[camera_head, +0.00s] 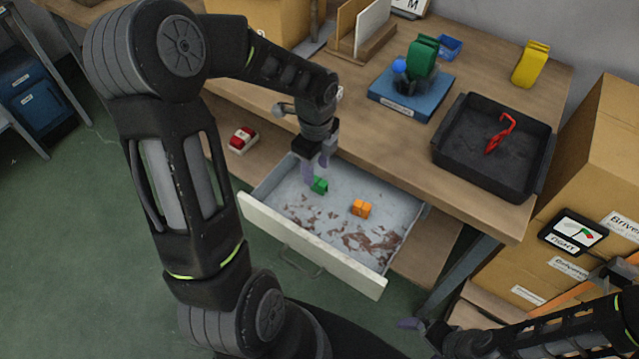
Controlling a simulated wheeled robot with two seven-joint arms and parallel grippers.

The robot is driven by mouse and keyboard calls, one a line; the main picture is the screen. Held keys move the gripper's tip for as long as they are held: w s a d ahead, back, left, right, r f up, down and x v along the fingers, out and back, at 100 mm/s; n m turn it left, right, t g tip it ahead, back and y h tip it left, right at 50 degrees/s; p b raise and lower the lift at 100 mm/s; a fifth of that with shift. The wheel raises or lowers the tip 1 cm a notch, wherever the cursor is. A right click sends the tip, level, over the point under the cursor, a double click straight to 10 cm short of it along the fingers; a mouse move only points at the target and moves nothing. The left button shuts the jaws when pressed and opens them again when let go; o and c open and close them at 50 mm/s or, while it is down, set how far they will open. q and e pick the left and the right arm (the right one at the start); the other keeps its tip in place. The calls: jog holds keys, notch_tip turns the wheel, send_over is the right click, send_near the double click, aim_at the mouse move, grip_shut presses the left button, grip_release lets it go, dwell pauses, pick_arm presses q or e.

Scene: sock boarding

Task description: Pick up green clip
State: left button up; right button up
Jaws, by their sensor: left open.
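The small green clip (320,185) lies inside the open drawer (292,183), near its back left part. A similar orange clip (360,209) lies to its right in the drawer. My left gripper (316,171) is over the back left of the drawer, fingers pointing down, just above and beside the green clip. It is open and holds nothing that I can see; whether a finger touches the clip I cannot tell. My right gripper (411,325) is low at the bottom right, away from the drawer, and its jaws do not show clearly.
On the table (395,150) are a blue base (411,96) with a green piece (421,62), a black tray (492,155) with a red item, and a yellow piece (530,65). Cardboard boxes (605,150) stand at the right. A red-and-white item (243,139) lies left of the drawer.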

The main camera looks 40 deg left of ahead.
aim_at(318, 180)
pick_arm(q)
jog(key=shift+f, duration=0.2)
notch_tip(318, 180, down, 5)
jog(key=shift+d+f, duration=0.1)
dwell(0.4)
jog(key=shift+w, duration=0.1)
dwell(0.4)
grip_shut()
dwell(0.4)
